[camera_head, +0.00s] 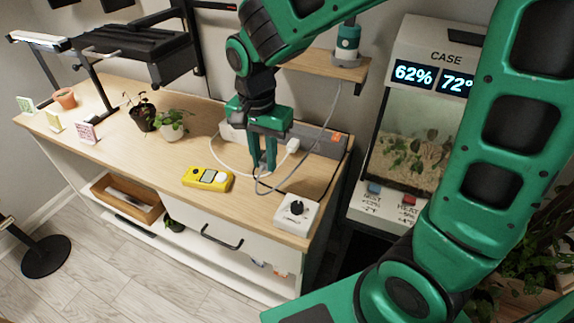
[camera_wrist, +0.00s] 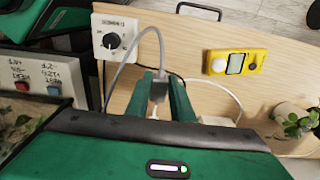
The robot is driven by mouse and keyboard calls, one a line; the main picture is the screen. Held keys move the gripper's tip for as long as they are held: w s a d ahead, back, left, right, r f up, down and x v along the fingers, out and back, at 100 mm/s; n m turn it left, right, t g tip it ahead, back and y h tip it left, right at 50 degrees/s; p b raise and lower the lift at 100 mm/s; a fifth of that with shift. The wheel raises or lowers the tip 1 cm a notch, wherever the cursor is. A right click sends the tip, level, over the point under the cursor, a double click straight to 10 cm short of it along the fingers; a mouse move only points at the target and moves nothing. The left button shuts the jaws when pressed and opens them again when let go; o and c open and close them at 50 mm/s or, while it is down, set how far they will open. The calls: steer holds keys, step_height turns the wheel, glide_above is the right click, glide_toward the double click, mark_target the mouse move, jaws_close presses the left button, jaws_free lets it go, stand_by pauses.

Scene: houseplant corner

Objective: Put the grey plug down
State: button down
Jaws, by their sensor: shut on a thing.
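My gripper (camera_head: 264,166) points down over the right part of the wooden bench. It is shut on the grey plug (camera_wrist: 158,92), which sits between the two green fingers in the wrist view. A grey cable runs from the plug in a loop. In the head view the fingers mostly hide the plug. I cannot tell for sure whether the plug touches the bench top (camera_head: 160,185); it is near it.
A white dial box (camera_head: 297,211) stands at the bench's front right, a yellow meter (camera_head: 207,179) left of the gripper. A power strip (camera_head: 318,143) with a white plug (camera_head: 293,146) lies behind. Potted plants (camera_head: 171,125) stand farther left. Loose cables surround the gripper.

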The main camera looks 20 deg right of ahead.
glide_above(290, 178)
step_height(290, 178, down, 6)
steer(key=shift+a+r, duration=0.1)
steer(key=shift+r, duration=0.15)
steer(key=shift+f, duration=1.95)
steer(key=shift+f, duration=0.35)
steer(key=c, duration=1.5)
jaws_free()
steer(key=shift+c, duration=0.2)
step_height(290, 178, up, 13)
steer(key=shift+s+a, duration=0.25)
steer(key=shift+s, duration=0.05)
steer(key=shift+f, duration=0.15)
